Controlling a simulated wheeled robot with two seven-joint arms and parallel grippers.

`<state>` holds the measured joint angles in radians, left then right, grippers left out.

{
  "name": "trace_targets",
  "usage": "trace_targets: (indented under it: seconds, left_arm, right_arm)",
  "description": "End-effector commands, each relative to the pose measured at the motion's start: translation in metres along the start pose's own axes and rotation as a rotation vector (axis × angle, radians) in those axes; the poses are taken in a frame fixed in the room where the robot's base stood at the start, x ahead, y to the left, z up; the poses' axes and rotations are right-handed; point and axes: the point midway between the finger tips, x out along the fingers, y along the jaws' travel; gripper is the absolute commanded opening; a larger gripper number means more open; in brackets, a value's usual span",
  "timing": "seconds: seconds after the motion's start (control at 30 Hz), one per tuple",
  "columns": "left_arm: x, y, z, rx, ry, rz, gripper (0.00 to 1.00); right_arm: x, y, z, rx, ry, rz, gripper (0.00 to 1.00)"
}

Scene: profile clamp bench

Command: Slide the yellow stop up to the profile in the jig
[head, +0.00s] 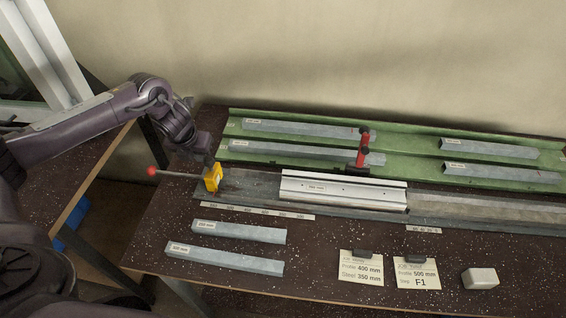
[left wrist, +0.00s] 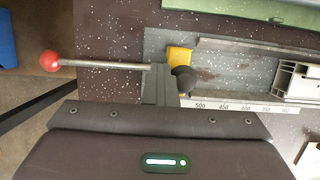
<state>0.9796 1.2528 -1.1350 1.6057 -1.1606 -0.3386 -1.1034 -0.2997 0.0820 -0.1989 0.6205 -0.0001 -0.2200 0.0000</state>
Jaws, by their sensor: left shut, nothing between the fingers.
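The yellow stop (head: 213,179) sits at the left end of the grey jig (head: 243,183). It also shows in the left wrist view (left wrist: 179,56), with a black knob (left wrist: 186,79) in front of it. A rod with a red ball (head: 152,171) sticks out to its left. The silver profile (head: 343,190) lies in the jig to the right, with a clear gap between it and the stop. My left gripper (head: 209,164) is shut and empty, right at the stop. In the left wrist view its fingers (left wrist: 160,82) overlap the rod beside the knob; I cannot tell whether they touch. My right gripper is not in view.
A scale strip (head: 257,211) runs along the jig's front. A red clamp (head: 362,147) stands behind the profile. A green tray (head: 410,153) with several grey bars is at the back. Loose bars (head: 225,259), two cards (head: 361,269) and a pale block (head: 480,278) lie in front.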

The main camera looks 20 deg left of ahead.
Motion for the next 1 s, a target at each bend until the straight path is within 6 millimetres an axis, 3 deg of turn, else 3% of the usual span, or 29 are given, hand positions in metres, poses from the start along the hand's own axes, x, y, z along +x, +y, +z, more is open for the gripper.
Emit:
trace_targets:
  seconds: [0.2,1.0]
  left_arm:
    - [-0.001,-0.023,-0.001,0.007,0.002,-0.013,0.0]
    - [-0.001,-0.083,-0.001,0.007,0.002,-0.012,0.0]
  right_arm:
    - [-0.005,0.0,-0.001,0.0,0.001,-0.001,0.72]
    - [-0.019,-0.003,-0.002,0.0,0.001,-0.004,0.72]
